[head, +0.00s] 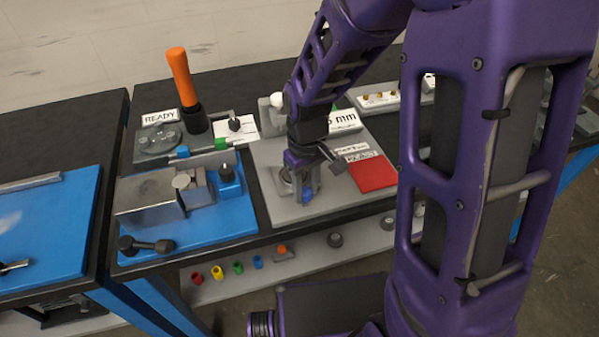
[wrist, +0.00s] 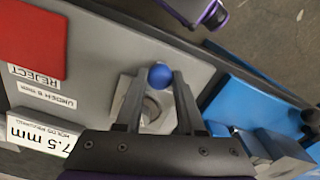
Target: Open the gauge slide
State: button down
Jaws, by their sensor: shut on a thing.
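My gripper (head: 303,190) reaches down over a grey gauge board (head: 345,200). In the wrist view its two fingers (wrist: 159,80) are closed around a round blue knob (wrist: 160,76), which I take to be the gauge slide's handle. A light grey block (wrist: 122,98) and a round metal part (wrist: 150,108) lie below and between the fingers. In the head view my gripper and wrist hide most of the gauge, so I cannot tell how far the slide is open.
On the board are a red reject patch (head: 374,172) and a measurement sign (wrist: 40,133) reading 7.5 mm. To the left stand a blue fixture plate (head: 220,220) with a metal block and an orange lever (head: 181,77). Small coloured parts (head: 238,267) sit on a lower shelf.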

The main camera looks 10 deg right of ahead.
jog(key=shift+s, duration=0.45)
jog(key=c, duration=0.5)
grip_release()
notch_tip(320, 180, up, 18)
jog(key=shift+f+p, duration=0.25)
jog(key=shift+p, duration=0.2)
